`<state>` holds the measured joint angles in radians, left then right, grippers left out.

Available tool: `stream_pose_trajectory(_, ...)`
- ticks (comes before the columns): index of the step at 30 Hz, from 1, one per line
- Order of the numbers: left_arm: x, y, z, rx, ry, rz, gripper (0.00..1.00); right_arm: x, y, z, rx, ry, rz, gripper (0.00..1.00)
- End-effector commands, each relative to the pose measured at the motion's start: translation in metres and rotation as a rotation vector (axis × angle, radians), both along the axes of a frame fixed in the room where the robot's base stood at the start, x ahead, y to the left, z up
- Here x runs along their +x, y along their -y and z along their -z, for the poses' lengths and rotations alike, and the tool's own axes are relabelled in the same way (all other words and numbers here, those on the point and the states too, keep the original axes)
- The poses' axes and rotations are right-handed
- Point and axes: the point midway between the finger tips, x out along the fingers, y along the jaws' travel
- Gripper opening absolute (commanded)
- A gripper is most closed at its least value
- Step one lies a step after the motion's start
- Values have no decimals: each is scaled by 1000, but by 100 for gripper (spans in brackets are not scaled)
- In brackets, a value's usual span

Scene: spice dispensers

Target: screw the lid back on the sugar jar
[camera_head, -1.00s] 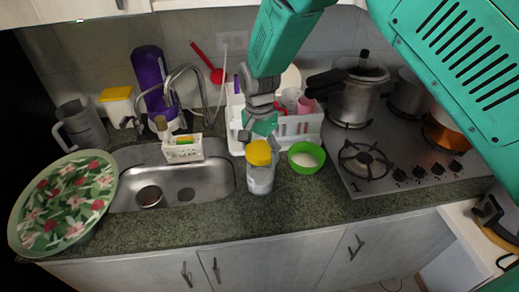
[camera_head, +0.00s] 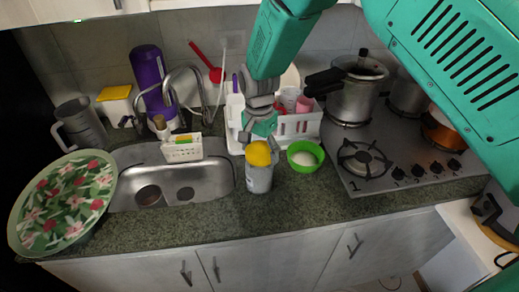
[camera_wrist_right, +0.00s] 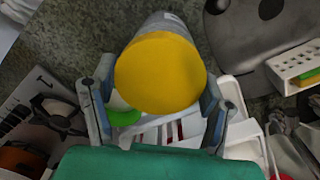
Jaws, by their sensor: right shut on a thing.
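The sugar jar (camera_head: 259,180) is a clear-grey jar at the front of the counter, right of the sink, with a yellow lid (camera_head: 259,153) on top. My right gripper (camera_head: 260,136) comes down from behind and sits against the lid. In the right wrist view the lid (camera_wrist_right: 160,74) fills the space between my right fingers (camera_wrist_right: 155,95), and the jar body (camera_wrist_right: 168,23) extends beyond it. The gripper is shut on the lid. The jar appears a little tilted; whether the lid is threaded on cannot be told. My left gripper is not in view.
A green bowl with white contents (camera_head: 305,157) stands close to the jar's right. A white rack (camera_head: 299,127) is behind. The sink (camera_head: 212,172) is left, the stove (camera_head: 390,178) with pots right. A floral tray (camera_head: 62,205) lies far left. The counter's front edge is near.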

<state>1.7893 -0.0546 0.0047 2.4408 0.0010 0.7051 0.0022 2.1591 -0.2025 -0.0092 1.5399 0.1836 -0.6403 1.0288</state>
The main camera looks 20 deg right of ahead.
Motion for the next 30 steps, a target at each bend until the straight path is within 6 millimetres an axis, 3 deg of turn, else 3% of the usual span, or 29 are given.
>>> stream_pose_trajectory(20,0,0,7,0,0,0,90,0,0,14,0,1,0,49)
stream_pose_trajectory(21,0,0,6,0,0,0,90,0,0,14,0,1,0,58)
stream_pose_trajectory(23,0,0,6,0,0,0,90,0,0,14,0,1,0,39)
stream_pose_trajectory(30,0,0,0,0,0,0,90,0,0,13,-2,0,119,38)
